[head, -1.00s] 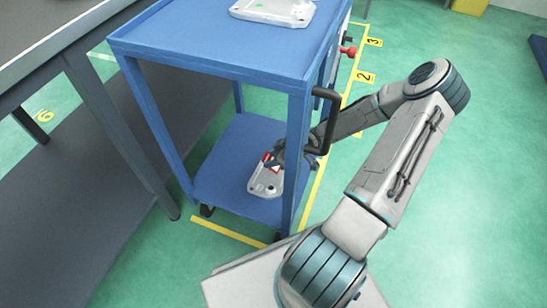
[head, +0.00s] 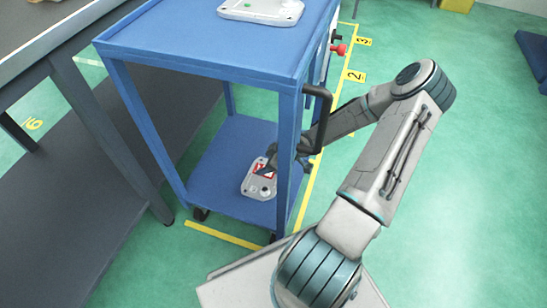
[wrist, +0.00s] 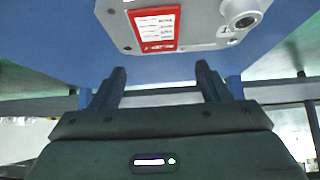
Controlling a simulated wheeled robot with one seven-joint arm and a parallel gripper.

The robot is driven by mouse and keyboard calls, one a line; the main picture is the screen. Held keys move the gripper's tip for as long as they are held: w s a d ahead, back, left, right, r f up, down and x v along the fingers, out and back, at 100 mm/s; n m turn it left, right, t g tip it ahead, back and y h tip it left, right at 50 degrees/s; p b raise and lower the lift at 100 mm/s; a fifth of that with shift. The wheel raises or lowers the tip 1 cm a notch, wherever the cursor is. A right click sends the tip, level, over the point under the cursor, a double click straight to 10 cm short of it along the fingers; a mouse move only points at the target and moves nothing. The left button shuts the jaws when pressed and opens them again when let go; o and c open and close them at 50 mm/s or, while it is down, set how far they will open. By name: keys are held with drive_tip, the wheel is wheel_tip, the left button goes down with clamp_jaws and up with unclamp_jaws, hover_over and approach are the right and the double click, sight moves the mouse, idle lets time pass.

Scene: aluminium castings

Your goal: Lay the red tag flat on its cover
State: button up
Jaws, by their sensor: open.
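The red tag (wrist: 155,30) has a white panel with lines of print. It lies on the pale metal cover (wrist: 200,40) and looks flat against it, to the left of a round boss. In the head view the tag (head: 264,168) lies toward the far part of the cover (head: 262,188), on the cart's lower shelf. My gripper (wrist: 160,70) is open and empty, its two fingers apart and clear of the tag. In the head view my gripper (head: 277,163) is beside the tag, partly hidden behind the cart's post and handle.
The blue cart (head: 197,62) has corner posts and a black handle (head: 321,115) close to my arm. Its lower shelf (head: 215,178) has bare room left of the cover. Another casting (head: 262,10) is on the top. A grey bench (head: 75,215) stands at left.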

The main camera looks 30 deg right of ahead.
drive_tip(key=p+v, duration=0.7)
drive_tip(key=v, duration=0.6)
drive_tip(key=shift+s+r, duration=0.15)
drive_tip(key=shift+r, duration=0.05)
drive_tip(key=shift+d, duration=0.2)
